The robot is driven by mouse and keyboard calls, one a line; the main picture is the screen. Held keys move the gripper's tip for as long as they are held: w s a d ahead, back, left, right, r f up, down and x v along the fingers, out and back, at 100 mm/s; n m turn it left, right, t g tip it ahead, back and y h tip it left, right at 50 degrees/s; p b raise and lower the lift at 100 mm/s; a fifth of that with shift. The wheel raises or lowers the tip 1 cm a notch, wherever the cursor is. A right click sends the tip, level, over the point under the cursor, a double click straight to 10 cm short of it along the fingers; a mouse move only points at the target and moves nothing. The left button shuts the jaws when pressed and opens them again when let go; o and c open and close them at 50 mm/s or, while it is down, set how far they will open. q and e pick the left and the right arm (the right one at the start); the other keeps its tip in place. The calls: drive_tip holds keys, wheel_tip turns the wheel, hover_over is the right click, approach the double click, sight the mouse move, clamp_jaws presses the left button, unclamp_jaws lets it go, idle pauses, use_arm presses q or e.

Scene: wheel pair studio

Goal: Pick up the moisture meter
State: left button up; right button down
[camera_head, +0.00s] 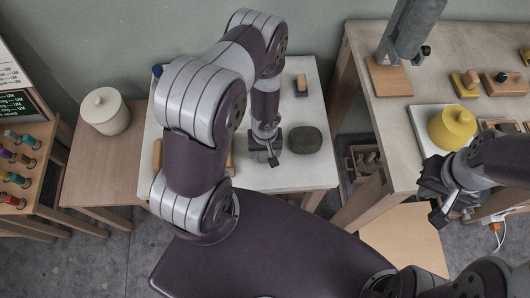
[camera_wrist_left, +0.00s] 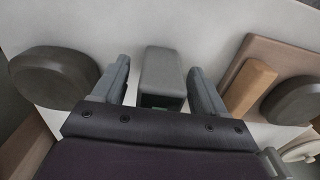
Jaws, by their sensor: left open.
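A grey block with a dark green end, which looks like the moisture meter (camera_wrist_left: 161,72), lies on the white table between the fingers of my left gripper (camera_wrist_left: 158,88) in the left wrist view. The fingers are open, with a gap on each side of it. In the head view my left gripper (camera_head: 266,153) points down at the white table (camera_head: 300,180), and I cannot make out the meter there. My right gripper (camera_head: 444,202) is beside the right-hand table in the head view; whether it is open or shut is unclear.
A dark oval stone-like thing (camera_head: 303,139) is close beside my left gripper. On its other side, a wooden board (camera_wrist_left: 285,58) carries a wooden block (camera_wrist_left: 248,88). A dark block with a wooden part (camera_head: 301,85) lies further back. A yellow pot (camera_head: 452,128) stands on the right-hand table.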

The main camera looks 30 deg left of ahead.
use_arm(q)
drive_tip(key=c, duration=1.1)
drive_tip(key=shift+r, duration=0.1)
drive_tip(key=r, duration=0.4)
drive_tip(key=shift+d+r+p, duration=0.25)
drive_tip(key=shift+p, duration=0.1)
drive_tip(key=s+d+r, duration=0.5)
drive_tip(key=d+r, duration=0.1)
drive_tip(key=d, duration=0.4)
drive_tip(key=shift+s+r, duration=0.2)
drive_tip(key=shift+o, duration=1.2)
drive_tip(key=shift+a, duration=0.1)
drive_tip(key=shift+c, duration=1.2)
